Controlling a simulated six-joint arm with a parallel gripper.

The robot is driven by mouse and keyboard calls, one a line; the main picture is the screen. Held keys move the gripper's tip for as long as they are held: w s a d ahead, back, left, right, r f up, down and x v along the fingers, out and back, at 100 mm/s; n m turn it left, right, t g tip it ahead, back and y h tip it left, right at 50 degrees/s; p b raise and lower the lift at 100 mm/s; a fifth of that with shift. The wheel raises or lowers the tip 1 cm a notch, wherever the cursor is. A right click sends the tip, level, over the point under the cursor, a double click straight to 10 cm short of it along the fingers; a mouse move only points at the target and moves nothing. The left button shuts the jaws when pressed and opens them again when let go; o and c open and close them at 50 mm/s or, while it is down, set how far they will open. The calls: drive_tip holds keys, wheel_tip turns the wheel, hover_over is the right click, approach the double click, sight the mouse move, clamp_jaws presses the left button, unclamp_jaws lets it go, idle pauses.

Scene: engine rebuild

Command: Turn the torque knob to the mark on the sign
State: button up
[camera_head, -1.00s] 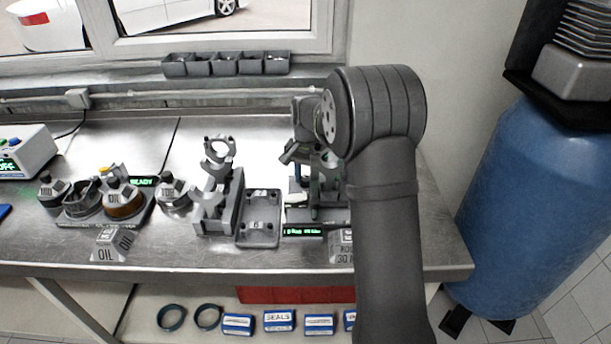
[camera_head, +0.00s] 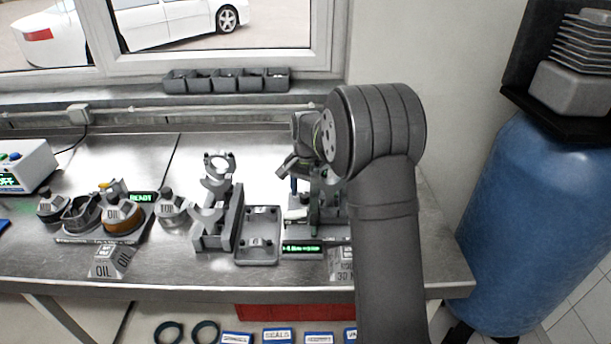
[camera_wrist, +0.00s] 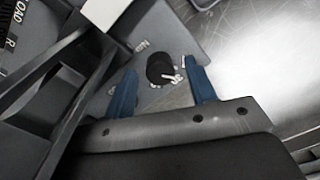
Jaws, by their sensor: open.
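A dark round knob (camera_wrist: 160,68) with small white marks around it shows in the wrist view, on a grey surface. My gripper (camera_wrist: 159,72) is open, with one blue finger on each side of the knob. A gap shows beside the knob, and I cannot tell whether either finger touches it. In the head view my gripper (camera_head: 294,184) is low over the fixture at the right of the bench, partly hidden by my arm. The sign (camera_head: 343,258) reads roughly "ROD 30 N" and is partly covered by my arm. A green-lit display (camera_head: 302,248) stands beside it.
A grey tray (camera_head: 258,255) and a grey stand (camera_head: 222,215) are left of the fixture. Oil pots (camera_head: 121,212) and an OIL sign (camera_head: 110,262) are further left. In the wrist view, dark plates crowd the left; bare metal is at the right.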

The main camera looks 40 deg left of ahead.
sight(305, 194)
wheel_tip(305, 194, up, 17)
drive_tip(key=shift+d, duration=0.25)
idle(0.4)
drive_tip(key=f+n, duration=0.2)
drive_tip(key=f, duration=0.4)
drive_tip(key=f+n, duration=0.2)
drive_tip(key=f, duration=0.3)
drive_tip(key=f+n, duration=0.3)
drive_tip(key=f, duration=0.3)
drive_tip(key=shift+a+f, duration=0.25)
drive_tip(key=shift+f, duration=0.05)
drive_tip(key=shift+c, duration=0.4)
drive_tip(key=c, duration=0.9)
